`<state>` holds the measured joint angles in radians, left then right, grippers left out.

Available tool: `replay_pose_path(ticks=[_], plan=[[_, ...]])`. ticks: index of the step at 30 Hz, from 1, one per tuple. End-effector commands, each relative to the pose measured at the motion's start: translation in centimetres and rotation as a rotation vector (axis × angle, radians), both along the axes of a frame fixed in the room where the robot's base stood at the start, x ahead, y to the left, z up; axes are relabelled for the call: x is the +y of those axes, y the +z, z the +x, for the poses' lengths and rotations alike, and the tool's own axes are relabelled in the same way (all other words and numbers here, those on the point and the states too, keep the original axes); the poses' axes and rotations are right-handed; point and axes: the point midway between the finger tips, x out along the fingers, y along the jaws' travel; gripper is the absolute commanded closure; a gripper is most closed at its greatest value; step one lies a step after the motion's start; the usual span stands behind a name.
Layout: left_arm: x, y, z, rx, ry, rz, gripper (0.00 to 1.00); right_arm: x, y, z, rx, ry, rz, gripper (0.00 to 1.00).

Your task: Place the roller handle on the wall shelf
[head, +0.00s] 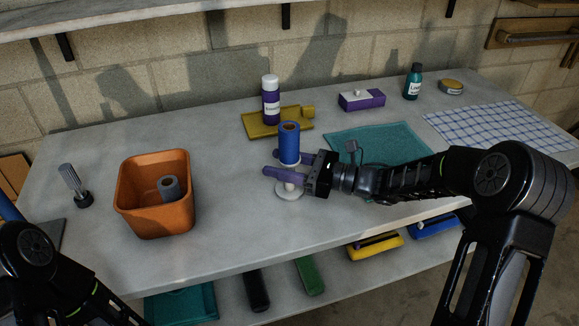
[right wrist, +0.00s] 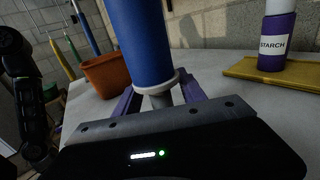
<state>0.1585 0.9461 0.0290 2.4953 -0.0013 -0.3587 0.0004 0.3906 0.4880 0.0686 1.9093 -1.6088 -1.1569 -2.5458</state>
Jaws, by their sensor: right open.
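A blue roll with a cardboard core (head: 289,146) stands upright on a white stem and round base (head: 290,192) on the worktop; it fills the middle of the right wrist view (right wrist: 139,42). My right gripper (head: 271,163) is open, its purple fingers low on either side of the white stem, under the roll. I cannot tell whether they touch it. The wall shelf (head: 130,12) runs along the top. My left gripper is out of view.
An orange bin (head: 139,217) holding a grey roll stands left of my right gripper. A teal mat (head: 400,140) lies right. Brackets (head: 67,47) hang under the shelf.

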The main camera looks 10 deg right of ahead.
Motion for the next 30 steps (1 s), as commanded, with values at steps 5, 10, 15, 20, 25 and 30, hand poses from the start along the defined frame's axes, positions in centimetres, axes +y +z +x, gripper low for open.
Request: replay_pose_path(ticks=[5,10,15,20,25,30], plan=[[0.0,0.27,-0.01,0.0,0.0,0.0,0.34,0.84,-0.08,0.54,0.001,-0.001,-0.001,0.52],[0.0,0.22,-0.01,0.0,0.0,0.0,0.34,0.82,-0.1,0.53,0.001,-0.001,-0.001,0.52],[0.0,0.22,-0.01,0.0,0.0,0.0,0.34,0.81,-0.1,0.52,0.001,-0.001,-0.001,0.52],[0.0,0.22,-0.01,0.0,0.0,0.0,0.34,0.81,-0.09,0.51,0.001,-0.001,-0.001,0.52],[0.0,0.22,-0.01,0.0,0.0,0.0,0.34,0.8,-0.09,0.51,0.001,-0.001,-0.001,0.63],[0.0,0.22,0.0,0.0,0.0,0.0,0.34,0.8,-0.09,0.51,0.001,-0.001,-0.001,0.77]])
